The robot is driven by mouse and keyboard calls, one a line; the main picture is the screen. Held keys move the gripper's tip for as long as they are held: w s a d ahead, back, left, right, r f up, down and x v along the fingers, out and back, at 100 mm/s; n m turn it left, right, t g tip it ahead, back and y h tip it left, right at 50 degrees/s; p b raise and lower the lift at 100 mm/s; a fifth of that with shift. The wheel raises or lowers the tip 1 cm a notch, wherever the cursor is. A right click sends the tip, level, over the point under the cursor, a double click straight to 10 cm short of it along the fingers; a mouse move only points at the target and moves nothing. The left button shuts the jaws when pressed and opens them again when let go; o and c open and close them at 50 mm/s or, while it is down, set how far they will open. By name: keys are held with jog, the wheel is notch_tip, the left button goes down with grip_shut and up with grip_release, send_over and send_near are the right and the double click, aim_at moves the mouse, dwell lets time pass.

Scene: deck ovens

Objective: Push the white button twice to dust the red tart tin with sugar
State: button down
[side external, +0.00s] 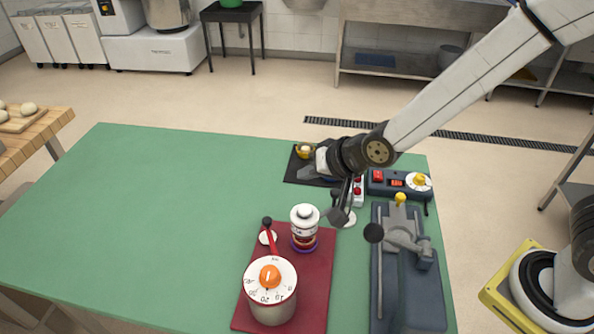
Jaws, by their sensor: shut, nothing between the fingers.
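A white round knob-like top (304,212) caps a small upright unit on the red base plate; it looks like the white button. Below it are a reddish band (303,239) and a purple ring at the foot. I cannot tell whether that red part is the tart tin, and no sugar can be made out. My gripper (341,214) is shut and empty, pointing down, to the right of the white top and apart from it in the picture. It partly hides a white disc (350,219) and a small box with red buttons (358,190).
On the red plate (312,302) stand a white timer with an orange knob (270,276) and a red lever with a black ball (267,222). A dark lever device (408,290), a control box (387,189) and a black tray (293,175) are nearby. The green table's left side is clear.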

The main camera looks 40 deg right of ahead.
aim_at(308, 212)
jog(key=shift+f, duration=3.6)
jog(key=shift+f, duration=0.9)
dwell(0.3)
jog(key=shift+r, duration=0.1)
dwell(0.4)
jog(key=shift+r, duration=0.75)
jog(key=shift+r, duration=0.2)
jog(key=shift+r, duration=2.35)
